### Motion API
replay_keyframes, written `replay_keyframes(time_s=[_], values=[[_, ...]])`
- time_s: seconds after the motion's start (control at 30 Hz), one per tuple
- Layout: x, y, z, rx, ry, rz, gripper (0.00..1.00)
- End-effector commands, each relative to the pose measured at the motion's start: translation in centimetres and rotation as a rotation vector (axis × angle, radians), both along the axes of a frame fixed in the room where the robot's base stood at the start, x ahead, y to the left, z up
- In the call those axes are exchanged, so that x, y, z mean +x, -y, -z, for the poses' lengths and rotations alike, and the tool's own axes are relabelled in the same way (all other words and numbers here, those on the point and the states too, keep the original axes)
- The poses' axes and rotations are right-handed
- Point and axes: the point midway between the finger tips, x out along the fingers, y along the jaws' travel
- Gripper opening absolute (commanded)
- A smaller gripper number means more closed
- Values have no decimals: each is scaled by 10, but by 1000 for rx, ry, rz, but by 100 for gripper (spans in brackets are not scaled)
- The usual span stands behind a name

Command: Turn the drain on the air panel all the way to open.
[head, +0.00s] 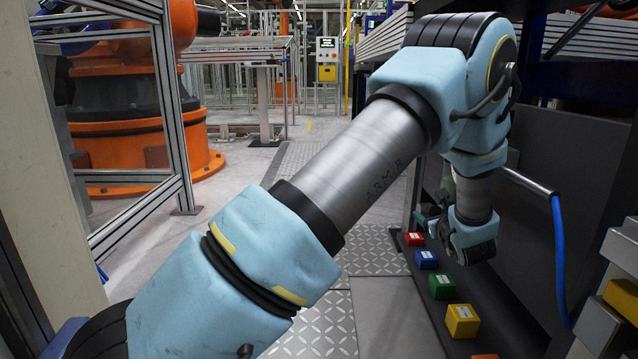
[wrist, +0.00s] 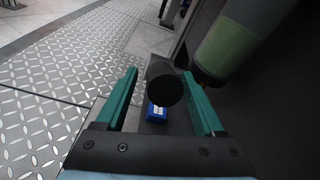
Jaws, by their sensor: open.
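A dark knob with a round end face (wrist: 166,88) shows in the wrist view between the two green fingers of my gripper (wrist: 159,74). It looks like the drain, but its markings and turn position cannot be read. The fingers are open, one on each side of the knob, with gaps visible; I see no grip on it. In the head view my gripper (head: 428,217) is partly hidden by my wrist, beside the dark panel, and the knob cannot be made out there.
A grey-green cylinder (wrist: 228,48) hangs close to the right finger. A blue hose (head: 560,255) hangs right of my wrist. Tread-plate floor (head: 372,250) lies open left.

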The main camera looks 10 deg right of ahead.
Motion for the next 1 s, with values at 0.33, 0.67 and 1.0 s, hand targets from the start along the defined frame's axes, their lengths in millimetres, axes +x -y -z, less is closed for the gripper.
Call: replay_keyframes(time_s=[0.33, 0.67, 1.0], values=[[-2, 0, 15, -23, 177, 2, 70], [-47, -5, 5, -24, 206, 5, 70], [-110, -15, 6, -24, 205, 5, 70]])
